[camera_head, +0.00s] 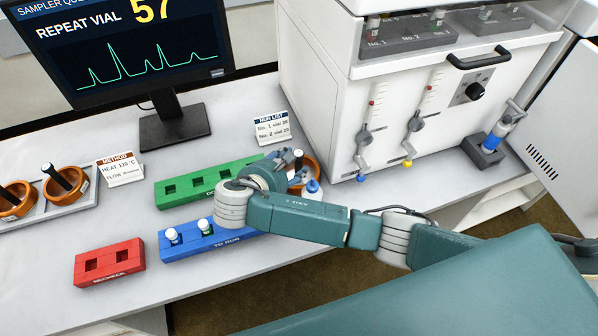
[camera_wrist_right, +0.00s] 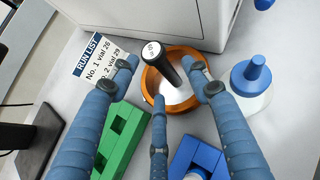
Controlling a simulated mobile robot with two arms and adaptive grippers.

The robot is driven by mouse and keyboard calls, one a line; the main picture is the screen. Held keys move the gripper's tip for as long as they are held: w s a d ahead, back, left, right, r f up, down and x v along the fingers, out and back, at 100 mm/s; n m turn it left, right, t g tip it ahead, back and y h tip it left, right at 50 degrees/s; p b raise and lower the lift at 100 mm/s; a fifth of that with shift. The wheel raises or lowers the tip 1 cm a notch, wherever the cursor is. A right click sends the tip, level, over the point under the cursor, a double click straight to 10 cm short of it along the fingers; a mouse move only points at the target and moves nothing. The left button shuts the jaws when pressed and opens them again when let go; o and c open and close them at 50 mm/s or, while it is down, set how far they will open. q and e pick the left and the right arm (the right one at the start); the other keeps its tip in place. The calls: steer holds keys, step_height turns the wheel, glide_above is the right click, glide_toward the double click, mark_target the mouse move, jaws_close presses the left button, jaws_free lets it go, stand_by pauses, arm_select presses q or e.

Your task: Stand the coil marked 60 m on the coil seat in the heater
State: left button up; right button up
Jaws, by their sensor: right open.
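A copper-orange coil (camera_wrist_right: 183,104) with an upright black handle (camera_wrist_right: 160,68) stands on the bench in the right wrist view. Its white cap has small dark lettering that I cannot read surely. In the head view the coil (camera_head: 313,166) is partly hidden behind my right gripper (camera_head: 292,166). That gripper is open, its fingers spread around the near side and handle of the coil, and nothing is gripped; it also shows in the wrist view (camera_wrist_right: 165,84). My left gripper is out of view. I cannot make out the coil seat; a white instrument (camera_head: 330,110) stands behind.
Two more coils (camera_head: 62,182) stand in a tray at left. Green (camera_head: 225,178), blue (camera_head: 240,238) and red (camera_head: 110,264) vial racks lie near my right arm. A blue-capped bottle (camera_wrist_right: 250,76) stands right of the coil. A run list card (camera_head: 271,126) stands behind. A white door (camera_head: 560,120) is at far right.

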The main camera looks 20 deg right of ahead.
mark_target(298, 166)
steer(key=x, duration=0.5)
steer(key=shift+w+d+r+p, duration=0.2)
steer(key=shift+r+p, duration=0.1)
steer(key=shift+p, duration=0.1)
steer(key=shift+s+a, duration=0.1)
steer(key=shift+s, duration=0.05)
jaws_close()
